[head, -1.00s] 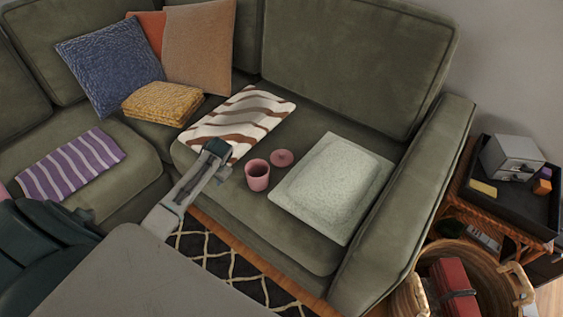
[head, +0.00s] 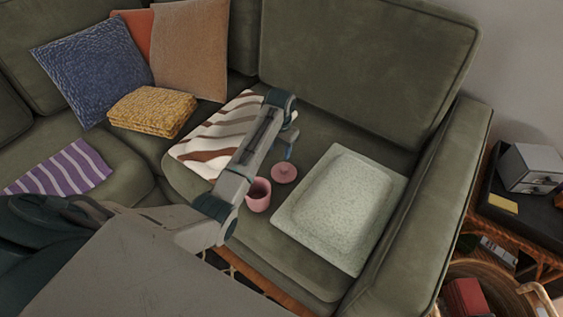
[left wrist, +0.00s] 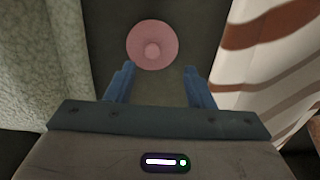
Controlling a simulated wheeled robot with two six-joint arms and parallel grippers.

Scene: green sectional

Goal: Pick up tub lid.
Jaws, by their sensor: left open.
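The tub lid (head: 284,173) is a small pink disc with a knob, lying flat on the green sofa seat. It also shows in the left wrist view (left wrist: 152,45), just beyond the fingertips and roughly between their lines. My left gripper (head: 289,150) is open and empty, above the seat by the lid; its blue fingers (left wrist: 159,72) point toward the lid in the left wrist view. The pink tub (head: 258,195) stands upright and open at the lid's lower left, partly behind my left arm. My right gripper is not in view.
A pale speckled cushion (head: 340,208) lies right of the lid. A brown-and-white striped cloth (head: 208,139) lies to the left. The sofa backrest (head: 360,60) rises behind, and the armrest (head: 440,190) stands at the right. Bare seat shows around the lid.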

